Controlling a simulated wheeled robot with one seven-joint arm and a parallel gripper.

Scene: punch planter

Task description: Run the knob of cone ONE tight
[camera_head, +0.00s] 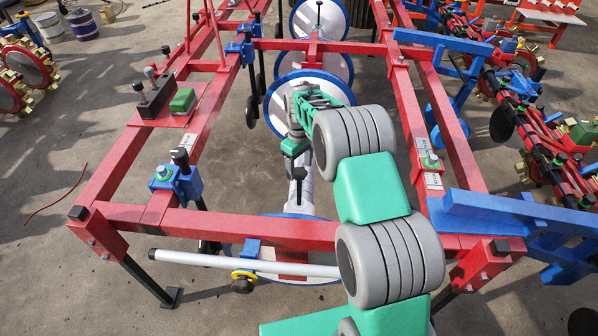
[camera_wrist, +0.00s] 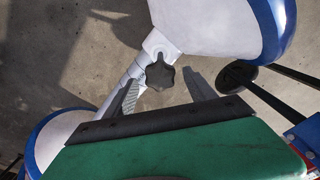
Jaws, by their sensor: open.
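A dark star-shaped knob (camera_wrist: 160,75) sits on a light grey clamp beside a pale cone with a blue rim (camera_wrist: 215,22) in the wrist view. I cannot read which cone is ONE. My gripper (camera_wrist: 165,88) is open, its two grey fingers on either side of the knob's near side, with nothing clearly gripped. I cannot tell whether the fingers touch the knob. In the head view my gripper (camera_head: 297,172) points down inside the red frame, over a pale shaft; the knob is hidden there by my arm.
Red frame beams (camera_head: 240,225) surround the work area. Further blue-rimmed cones or discs (camera_head: 320,14) stand at the back. A grey bar (camera_head: 210,261) crosses the front. A blue-rimmed disc (camera_wrist: 50,140) and a black rod with a round foot (camera_wrist: 238,76) lie near my gripper.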

